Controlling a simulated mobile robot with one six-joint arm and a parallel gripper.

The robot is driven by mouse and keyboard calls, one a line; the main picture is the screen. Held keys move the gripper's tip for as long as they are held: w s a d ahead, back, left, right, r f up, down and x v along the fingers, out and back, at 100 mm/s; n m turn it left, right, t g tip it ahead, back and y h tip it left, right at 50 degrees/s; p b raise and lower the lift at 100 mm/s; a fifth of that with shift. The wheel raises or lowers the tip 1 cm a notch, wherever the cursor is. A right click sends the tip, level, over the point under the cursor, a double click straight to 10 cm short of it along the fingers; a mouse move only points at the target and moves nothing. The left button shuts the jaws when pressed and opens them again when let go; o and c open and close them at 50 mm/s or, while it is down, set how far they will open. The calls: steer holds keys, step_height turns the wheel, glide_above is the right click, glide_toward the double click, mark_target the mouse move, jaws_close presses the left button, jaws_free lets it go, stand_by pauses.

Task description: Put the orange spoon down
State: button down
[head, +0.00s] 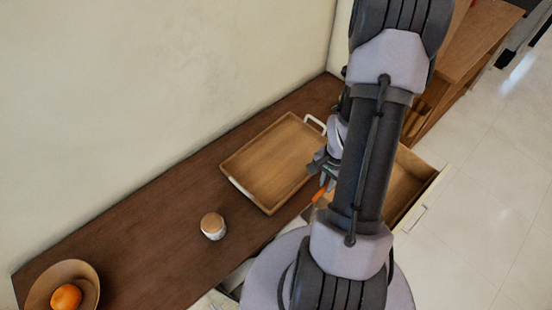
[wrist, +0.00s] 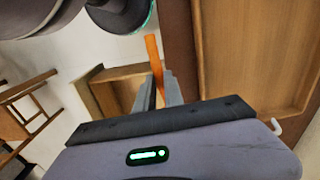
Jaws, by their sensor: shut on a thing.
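The orange spoon (wrist: 153,50) is between the fingers of my gripper (wrist: 160,90) in the wrist view, its orange length sticking out past the fingertips. In the head view a short orange part of the spoon (head: 319,194) shows below my gripper (head: 326,172), beside my dark arm link. My gripper is shut on the spoon, near the front edge of the brown counter and the right side of the wooden tray. The rest of the spoon is hidden by the fingers and arm.
The empty wooden tray (head: 268,163) with white handles lies on the brown counter (head: 160,222). A lidded jar (head: 213,226) stands left of it, and a bowl (head: 40,291) holds an orange fruit (head: 66,297). An open drawer (head: 403,188) is at right.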

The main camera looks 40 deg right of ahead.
glide_above(294, 173)
steer(key=shift+s+d+f, duration=0.1)
steer(key=shift+s+f, duration=0.05)
steer(key=shift+f, duration=0.5)
steer(key=shift+w+f+b, duration=0.2)
steer(key=shift+f+b, duration=0.3)
steer(key=shift+f, duration=1.25)
steer(key=shift+f, duration=0.2)
steer(key=c, duration=1.5)
jaws_free()
steer(key=shift+o, duration=0.2)
steer(key=shift+r, duration=0.1)
